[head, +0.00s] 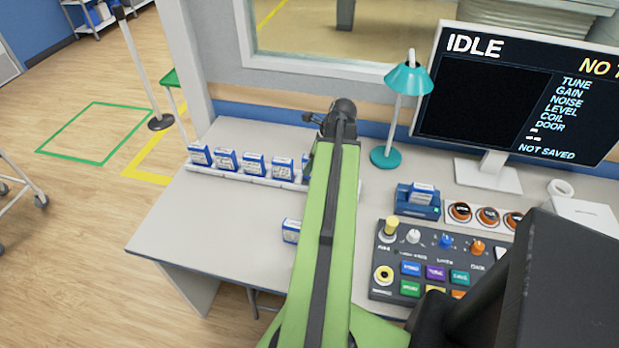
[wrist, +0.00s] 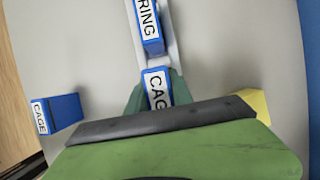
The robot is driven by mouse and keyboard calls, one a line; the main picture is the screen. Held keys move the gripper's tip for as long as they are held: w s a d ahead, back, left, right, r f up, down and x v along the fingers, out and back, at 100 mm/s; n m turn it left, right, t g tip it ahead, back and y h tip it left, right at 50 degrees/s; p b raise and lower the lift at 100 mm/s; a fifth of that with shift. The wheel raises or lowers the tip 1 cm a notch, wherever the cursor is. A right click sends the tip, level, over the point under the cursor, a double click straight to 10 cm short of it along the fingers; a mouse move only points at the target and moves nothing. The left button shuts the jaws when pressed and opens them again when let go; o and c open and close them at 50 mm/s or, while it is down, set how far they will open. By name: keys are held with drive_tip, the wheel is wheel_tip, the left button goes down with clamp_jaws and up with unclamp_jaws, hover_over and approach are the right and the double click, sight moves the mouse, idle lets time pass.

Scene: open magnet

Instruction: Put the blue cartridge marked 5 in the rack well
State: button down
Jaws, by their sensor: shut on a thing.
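My gripper (wrist: 160,103) shows in the wrist view with its green fingers on both sides of a blue cartridge (wrist: 157,86), shut on it. In the head view my arm hides the jaws. The rack (head: 235,176) holds several blue and white cartridges in a row along the desk.
A loose cartridge (head: 291,231) lies on the desk left of my arm; a "CAGE" cartridge (wrist: 60,114) shows at left in the wrist view. A teal lamp (head: 386,157), blue holder (head: 419,207) and control panel (head: 425,265) stand right. The desk's front left is clear.

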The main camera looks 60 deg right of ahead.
wheel_tip(320, 180, down, 4)
drive_tip(key=b, duration=0.3)
drive_tip(key=shift+b, duration=0.35)
drive_tip(key=shift+r, duration=0.25)
drive_tip(key=shift+f, duration=0.2)
drive_tip(key=c, duration=1.1)
unclamp_jaws()
drive_tip(key=shift+r, duration=0.1)
drive_tip(key=p+v, duration=1.1)
drive_tip(key=shift+w+r, duration=0.15)
drive_tip(key=shift+r, duration=0.2)
drive_tip(key=shift+s+r+p, duration=0.3)
drive_tip(key=shift+r+p, duration=0.1)
drive_tip(key=shift+p, duration=0.05)
drive_tip(key=shift+f, duration=0.1)
